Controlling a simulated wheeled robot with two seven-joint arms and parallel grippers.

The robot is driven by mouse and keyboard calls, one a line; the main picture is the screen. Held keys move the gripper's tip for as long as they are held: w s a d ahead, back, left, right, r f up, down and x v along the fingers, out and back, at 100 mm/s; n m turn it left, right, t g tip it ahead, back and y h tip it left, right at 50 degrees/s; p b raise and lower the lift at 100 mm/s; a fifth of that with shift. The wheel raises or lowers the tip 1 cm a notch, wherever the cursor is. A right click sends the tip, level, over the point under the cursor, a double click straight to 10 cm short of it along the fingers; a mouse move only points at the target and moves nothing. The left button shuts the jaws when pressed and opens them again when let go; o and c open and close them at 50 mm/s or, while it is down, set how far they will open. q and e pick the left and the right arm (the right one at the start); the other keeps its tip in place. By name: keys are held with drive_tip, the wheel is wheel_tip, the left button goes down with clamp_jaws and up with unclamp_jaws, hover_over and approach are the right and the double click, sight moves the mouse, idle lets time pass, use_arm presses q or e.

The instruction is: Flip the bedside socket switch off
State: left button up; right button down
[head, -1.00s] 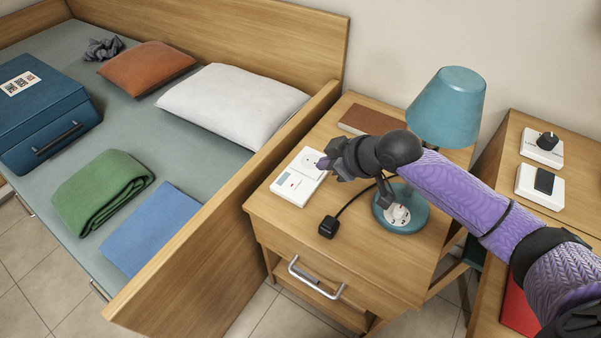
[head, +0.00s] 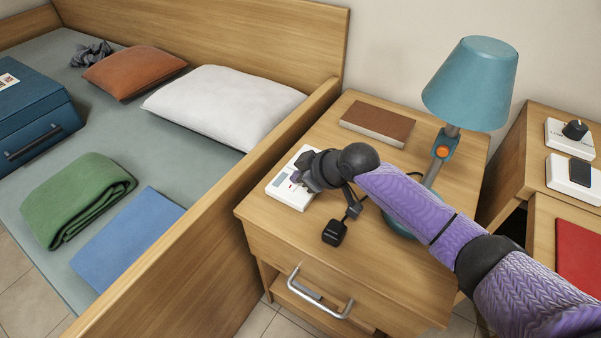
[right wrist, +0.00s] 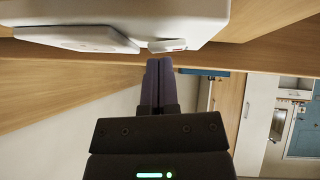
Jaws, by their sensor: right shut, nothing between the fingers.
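The white bedside socket block (head: 288,193) lies on the wooden nightstand (head: 350,262), near its left edge. A small red mark shows on its face; my gripper hides its far part. My right gripper (head: 300,182) is shut and empty over the block. In the right wrist view, its closed fingertips (right wrist: 158,63) are just by a small raised white piece, which looks like the switch (right wrist: 167,45), on the block (right wrist: 200,15). I cannot tell whether they touch, or which way the switch is tilted. My left gripper is not in view.
A black plug (head: 335,232) with a cable lies just in front of my right gripper. A teal lamp (head: 470,85) stands behind my forearm. A brown book (head: 378,124) lies at the back. The bed's wooden side (head: 215,235) rises on the left. More white units (head: 573,178) are at right.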

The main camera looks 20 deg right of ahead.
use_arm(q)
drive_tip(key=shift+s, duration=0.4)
